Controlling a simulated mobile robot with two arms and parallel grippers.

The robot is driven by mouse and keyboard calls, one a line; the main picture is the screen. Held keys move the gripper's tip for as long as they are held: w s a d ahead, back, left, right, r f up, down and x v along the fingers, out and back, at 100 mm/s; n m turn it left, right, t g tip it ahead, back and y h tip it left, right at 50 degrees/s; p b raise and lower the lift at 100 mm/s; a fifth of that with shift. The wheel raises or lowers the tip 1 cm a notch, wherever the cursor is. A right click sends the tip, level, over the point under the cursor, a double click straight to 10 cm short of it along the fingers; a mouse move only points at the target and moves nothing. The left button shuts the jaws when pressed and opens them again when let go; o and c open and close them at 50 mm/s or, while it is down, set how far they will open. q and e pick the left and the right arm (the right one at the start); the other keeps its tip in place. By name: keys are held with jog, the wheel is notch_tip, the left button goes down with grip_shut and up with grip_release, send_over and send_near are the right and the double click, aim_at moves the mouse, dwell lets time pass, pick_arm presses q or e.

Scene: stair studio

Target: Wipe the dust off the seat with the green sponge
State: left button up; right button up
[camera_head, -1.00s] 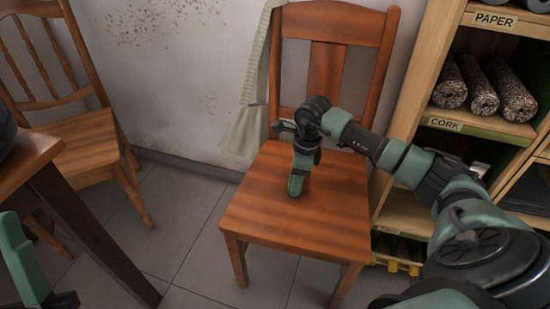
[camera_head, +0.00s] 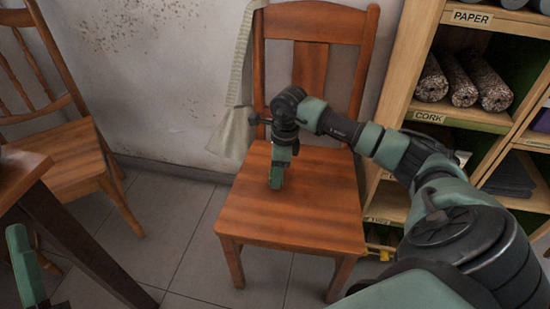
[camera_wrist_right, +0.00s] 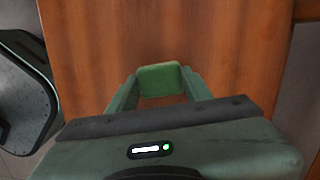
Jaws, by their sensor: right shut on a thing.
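The wooden chair seat (camera_head: 300,220) is reddish brown with darker grain bands. I cannot make out a clear dust patch on it. My right gripper (camera_head: 276,181) points down at the left-middle of the seat, with its fingertips at or very near the surface. In the right wrist view the fingers are shut on the green sponge (camera_wrist_right: 160,79), which sits between their tips over the wood. In the head view the sponge is not clearly told apart from the green fingers. Part of my left gripper (camera_head: 26,268) shows at the lower left edge; its jaws are not clear.
A pale cloth (camera_head: 233,130) hangs by the left of the chair's back (camera_head: 366,65). A shelf unit (camera_head: 404,95) with rolls and labels stands close on the right. A dark table (camera_head: 85,245) and another wooden chair (camera_head: 70,160) are on the left. Tiled floor lies between.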

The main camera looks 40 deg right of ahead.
jog(key=shift+r+p, duration=0.5)
jog(key=shift+r, duration=0.3)
jog(key=shift+r+p, duration=0.5)
jog(key=shift+r, duration=0.55)
jog(key=shift+r+p, duration=0.4)
jog(key=shift+p, duration=0.15)
pick_arm(q)
jog(key=a+f+g+y, duration=0.1)
jog(key=f+g+y, duration=0.1)
jog(key=f+g, duration=0.3)
jog(key=w+a+f+g+y, duration=0.1)
jog(key=f+g, duration=0.4)
jog(key=f, duration=0.7)
jog(key=shift+a+f+n+g+y+p, duration=0.35)
jog(key=shift+a+y+p, duration=0.15)
jog(key=shift+a, duration=0.3)
pick_arm(e)
jog(key=shift+r, duration=0.6)
pick_arm(q)
jog(key=shift+w, duration=0.1)
pick_arm(e)
jog(key=shift+a, duration=0.1)
